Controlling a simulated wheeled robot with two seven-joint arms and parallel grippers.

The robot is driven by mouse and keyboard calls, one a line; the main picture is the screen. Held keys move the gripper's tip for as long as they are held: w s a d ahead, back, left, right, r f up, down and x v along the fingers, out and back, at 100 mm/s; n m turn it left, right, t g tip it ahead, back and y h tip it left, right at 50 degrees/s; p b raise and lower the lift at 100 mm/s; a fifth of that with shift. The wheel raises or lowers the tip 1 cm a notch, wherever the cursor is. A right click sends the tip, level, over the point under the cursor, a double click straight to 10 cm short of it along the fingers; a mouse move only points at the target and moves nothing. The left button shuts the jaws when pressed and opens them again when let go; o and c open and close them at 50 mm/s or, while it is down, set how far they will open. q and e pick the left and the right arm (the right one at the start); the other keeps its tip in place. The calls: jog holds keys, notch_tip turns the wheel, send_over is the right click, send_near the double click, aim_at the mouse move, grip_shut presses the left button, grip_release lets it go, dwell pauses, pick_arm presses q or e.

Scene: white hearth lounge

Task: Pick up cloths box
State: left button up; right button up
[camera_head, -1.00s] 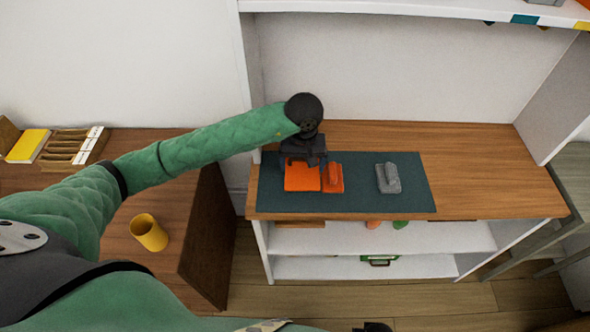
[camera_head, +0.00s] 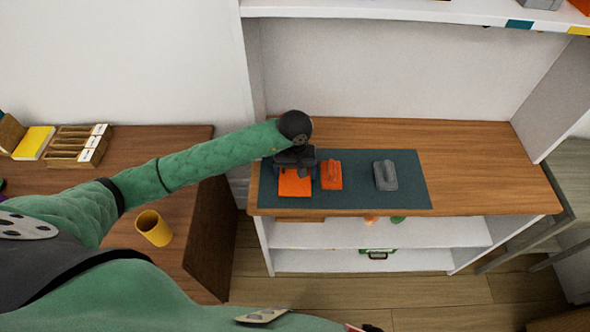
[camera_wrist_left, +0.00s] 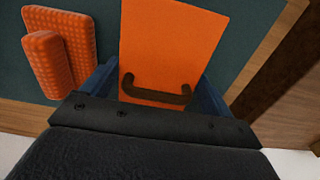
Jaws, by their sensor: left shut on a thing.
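The cloths box is an orange box (camera_head: 294,184) with a dark handle, at the left end of the dark mat on the wooden shelf top. My left gripper (camera_head: 295,166) is over its back part and shut on it. In the left wrist view the orange box (camera_wrist_left: 172,45) sits between the blue fingers (camera_wrist_left: 160,88), its dark handle close to the gripper body. I cannot tell whether the box's underside touches the mat. My right gripper does not show.
An orange ribbed block pair (camera_head: 331,174) stands just right of the box, apart from it. A grey block pair (camera_head: 385,175) is further right on the mat (camera_head: 355,198). A yellow cup (camera_head: 153,229) stands on the left table. The shelf top's right side is clear.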

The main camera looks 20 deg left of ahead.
pick_arm(q)
jog(key=shift+f, duration=0.15)
jog(key=o, duration=0.8)
jog(key=shift+r, duration=0.2)
